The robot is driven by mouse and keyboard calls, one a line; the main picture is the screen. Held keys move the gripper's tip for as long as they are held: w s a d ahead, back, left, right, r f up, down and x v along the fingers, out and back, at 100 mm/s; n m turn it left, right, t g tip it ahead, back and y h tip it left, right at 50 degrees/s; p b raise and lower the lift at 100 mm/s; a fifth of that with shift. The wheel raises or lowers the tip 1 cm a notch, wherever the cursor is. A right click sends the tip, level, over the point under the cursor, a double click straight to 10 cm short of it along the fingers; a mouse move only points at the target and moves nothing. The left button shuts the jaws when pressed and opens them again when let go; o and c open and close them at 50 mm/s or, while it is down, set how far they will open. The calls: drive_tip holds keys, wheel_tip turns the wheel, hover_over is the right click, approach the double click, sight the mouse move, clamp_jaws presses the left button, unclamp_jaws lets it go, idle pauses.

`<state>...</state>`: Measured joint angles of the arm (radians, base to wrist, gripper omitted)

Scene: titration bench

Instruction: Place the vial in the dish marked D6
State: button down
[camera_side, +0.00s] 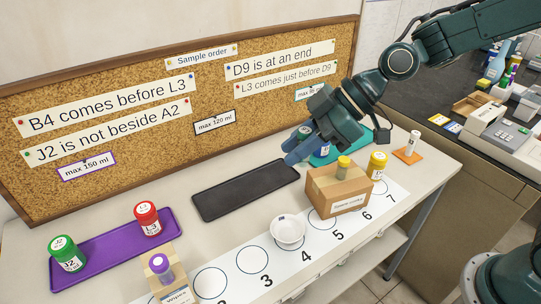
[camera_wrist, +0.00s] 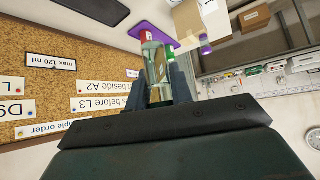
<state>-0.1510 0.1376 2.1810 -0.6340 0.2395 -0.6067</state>
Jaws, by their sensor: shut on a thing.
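My gripper (camera_side: 293,152) is above the table near the back edge of the dark tray, its fingers pointing left. In the wrist view its fingers (camera_wrist: 160,88) are shut on a clear, greenish glass vial (camera_wrist: 157,65), which lies between them and points away from the camera. The vial cannot be made out in the side view. A small white dish (camera_side: 288,231) stands on the numbered white strip near number 4, apart from my gripper and in front of it. Marks on the dish are too small to read.
A cardboard box (camera_side: 338,190) stands right of the dish, a yellow-capped jar (camera_side: 377,166) beyond it. A black tray (camera_side: 245,189) lies empty behind the dish. A purple tray (camera_side: 100,248) holds red-capped and green-capped jars at left. A corkboard (camera_side: 150,75) stands behind.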

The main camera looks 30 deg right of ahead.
drive_tip(key=shift+f, duration=0.75)
drive_tip(key=shift+f, duration=0.15)
hover_over(287, 232)
drive_tip(key=s+a, duration=0.1)
drive_tip(key=s, duration=0.2)
wheel_tip(287, 232, down, 16)
drive_tip(key=shift+a, duration=0.2)
drive_tip(key=shift+f, duration=1.85)
drive_tip(key=shift+f, duration=0.4)
drive_tip(key=c, duration=1.2)
unclamp_jaws()
drive_tip(key=shift+c, duration=0.2)
drive_tip(key=shift+r, duration=0.2)
